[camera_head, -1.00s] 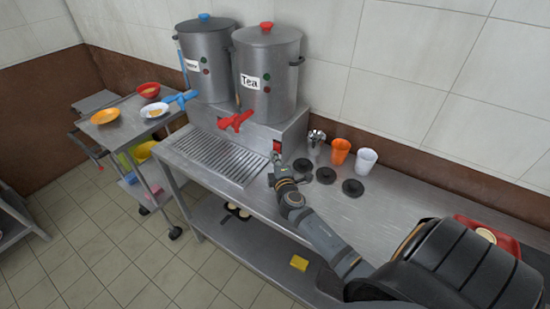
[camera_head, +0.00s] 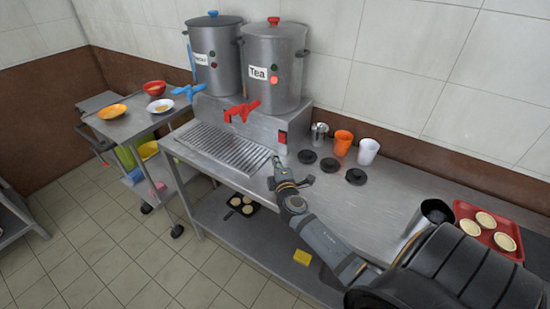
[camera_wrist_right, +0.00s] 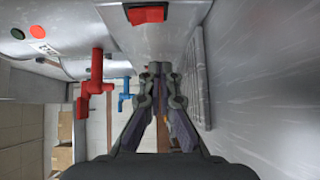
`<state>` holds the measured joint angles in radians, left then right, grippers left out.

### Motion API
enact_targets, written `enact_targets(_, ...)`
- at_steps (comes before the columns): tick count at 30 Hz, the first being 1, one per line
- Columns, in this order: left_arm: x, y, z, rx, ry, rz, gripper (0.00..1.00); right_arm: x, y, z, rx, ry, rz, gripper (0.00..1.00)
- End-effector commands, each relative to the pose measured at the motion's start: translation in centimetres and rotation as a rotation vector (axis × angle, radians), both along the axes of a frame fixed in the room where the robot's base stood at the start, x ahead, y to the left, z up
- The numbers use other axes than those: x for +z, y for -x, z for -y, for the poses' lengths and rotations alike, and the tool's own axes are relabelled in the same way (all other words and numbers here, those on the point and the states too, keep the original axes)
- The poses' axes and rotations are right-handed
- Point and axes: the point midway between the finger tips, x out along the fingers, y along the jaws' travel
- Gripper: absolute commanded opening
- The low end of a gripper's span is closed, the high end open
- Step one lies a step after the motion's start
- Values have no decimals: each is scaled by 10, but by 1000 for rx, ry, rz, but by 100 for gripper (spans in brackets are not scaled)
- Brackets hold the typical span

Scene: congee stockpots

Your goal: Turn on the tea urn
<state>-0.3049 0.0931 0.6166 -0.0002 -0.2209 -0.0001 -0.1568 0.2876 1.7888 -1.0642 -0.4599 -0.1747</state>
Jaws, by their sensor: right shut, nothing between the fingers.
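The tea urn (camera_head: 273,95) is the steel pot with a red lid knob and a "Tea" label, standing on a steel base. Its lower indicator light (camera_head: 273,80) glows red, and it also shows bright in the wrist view (camera_wrist_right: 38,31). A red switch (camera_head: 282,137) sits on the base's right end and appears in the wrist view (camera_wrist_right: 146,14). My right gripper (camera_head: 277,160) is shut and empty, just below and in front of the switch, apart from it. Its fingers (camera_wrist_right: 161,72) show closed in the wrist view. My left gripper is not in view.
A second urn (camera_head: 215,60) with a blue tap stands left of the tea urn. The red tap (camera_head: 241,111) overhangs the drip grate (camera_head: 222,147). Dark lids (camera_head: 330,165) and cups (camera_head: 342,143) lie right of my gripper. A red tray (camera_head: 468,210) holds several tarts.

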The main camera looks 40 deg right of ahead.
Motion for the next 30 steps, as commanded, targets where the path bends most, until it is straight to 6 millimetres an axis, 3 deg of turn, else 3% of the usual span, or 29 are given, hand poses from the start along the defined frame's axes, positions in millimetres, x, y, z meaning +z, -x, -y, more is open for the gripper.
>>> enact_targets(5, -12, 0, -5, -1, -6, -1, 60, -7, 34, -14, 1, -1, -2, 0)
enact_targets(12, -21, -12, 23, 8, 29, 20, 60, -8, 65, -26, -1, 0, 0, 0)
enact_targets(20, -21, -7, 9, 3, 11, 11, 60, -7, 71, -29, -1, 0, 1, 0)
enact_targets(30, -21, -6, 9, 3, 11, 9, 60, -7, 71, -28, -1, 0, 1, 0)
